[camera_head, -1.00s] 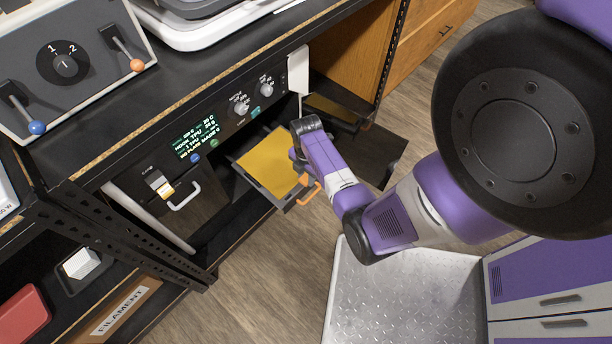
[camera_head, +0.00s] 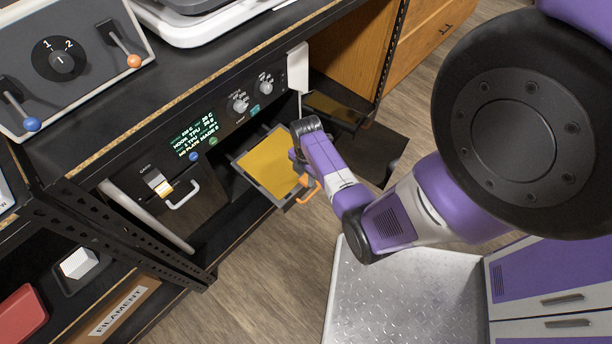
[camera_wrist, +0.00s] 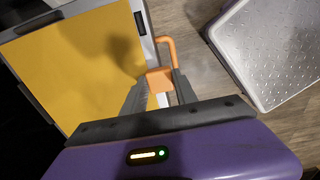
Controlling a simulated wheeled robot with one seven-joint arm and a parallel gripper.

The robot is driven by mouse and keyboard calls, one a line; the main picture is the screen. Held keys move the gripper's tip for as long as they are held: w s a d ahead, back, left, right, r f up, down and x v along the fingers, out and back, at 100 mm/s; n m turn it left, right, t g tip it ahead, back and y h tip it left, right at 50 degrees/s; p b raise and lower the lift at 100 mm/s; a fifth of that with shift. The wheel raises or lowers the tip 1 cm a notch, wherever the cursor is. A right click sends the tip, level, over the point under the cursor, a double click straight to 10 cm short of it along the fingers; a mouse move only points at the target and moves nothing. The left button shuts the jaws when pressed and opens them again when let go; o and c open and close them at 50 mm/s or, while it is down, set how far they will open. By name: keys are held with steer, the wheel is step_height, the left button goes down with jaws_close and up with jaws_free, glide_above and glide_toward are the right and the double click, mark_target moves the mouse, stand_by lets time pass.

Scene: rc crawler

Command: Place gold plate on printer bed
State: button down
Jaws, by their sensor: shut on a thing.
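The gold plate (camera_head: 268,165) lies flat on or just above the pulled-out printer bed (camera_head: 263,191), inside its grey rim. The plate also fills the upper left of the wrist view (camera_wrist: 75,60). My gripper (camera_wrist: 158,82) is shut on a small orange tab at the plate's near edge. The bed's orange handle (camera_wrist: 168,48) curves just beside the fingers. In the head view my gripper (camera_head: 299,165) hides the plate's right edge. Whether the plate rests fully on the bed cannot be told.
The printer's control panel (camera_head: 226,115) with a green-lettered display is above the bed. An open dark door (camera_head: 372,156) stands right of it. A latch handle (camera_head: 182,195) is on the left. A metal tray (camera_head: 400,295) lies below, and wooden floor is clear between.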

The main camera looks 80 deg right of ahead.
steer(key=shift+f, duration=0.15)
steer(key=c, duration=0.9)
jaws_free()
steer(key=shift+r+p, duration=0.95)
steer(key=shift+r, duration=3)
